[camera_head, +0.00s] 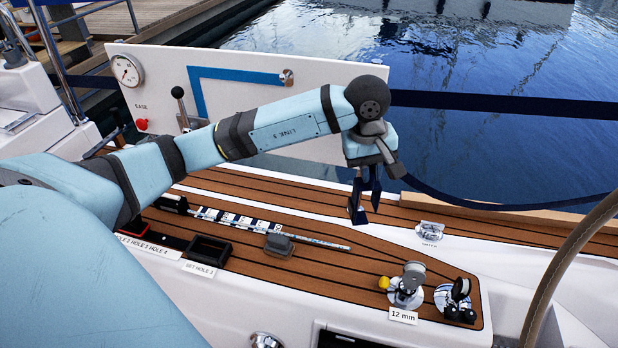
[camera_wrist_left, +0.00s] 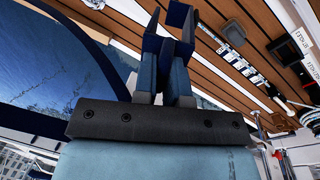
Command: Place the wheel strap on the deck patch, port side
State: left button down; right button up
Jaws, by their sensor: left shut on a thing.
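My left gripper (camera_head: 365,200) hangs, fingers down, over the far part of the teak deck (camera_head: 310,200). It is shut on a small dark navy piece (camera_head: 357,214), which looks like the wheel strap. The piece also shows at the fingertips in the left wrist view (camera_wrist_left: 178,14). Much of it is hidden by the fingers, and I cannot tell whether it touches the deck. I cannot make out a marked deck patch. My right gripper is not in view.
A striped rod (camera_head: 250,222) and dark holders (camera_head: 208,250) lie on the deck to the left. Winch-like fittings (camera_head: 408,285) stand at the front right, by a "12 mm" label. A chrome fitting (camera_head: 430,231) is right of the gripper. A white panel (camera_head: 230,90) stands behind my arm.

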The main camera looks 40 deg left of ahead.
aim_at(361, 217)
pick_arm(q)
notch_tip(361, 217, down, 16)
jog(key=b, duration=0.3)
jog(key=shift+r+b, duration=0.25)
jog(key=shift+b, duration=0.15)
jog(key=shift+f+b, duration=0.6)
jog(key=shift+f, duration=1.85)
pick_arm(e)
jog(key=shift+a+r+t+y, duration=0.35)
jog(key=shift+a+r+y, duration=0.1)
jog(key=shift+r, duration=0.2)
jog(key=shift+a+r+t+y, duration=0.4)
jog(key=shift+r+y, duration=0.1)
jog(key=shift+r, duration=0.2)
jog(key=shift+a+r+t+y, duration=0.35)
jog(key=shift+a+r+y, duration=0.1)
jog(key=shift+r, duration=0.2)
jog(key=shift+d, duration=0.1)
pick_arm(q)
jog(key=shift+f, duration=0.15)
jog(key=c, duration=1.2)
grip_release()
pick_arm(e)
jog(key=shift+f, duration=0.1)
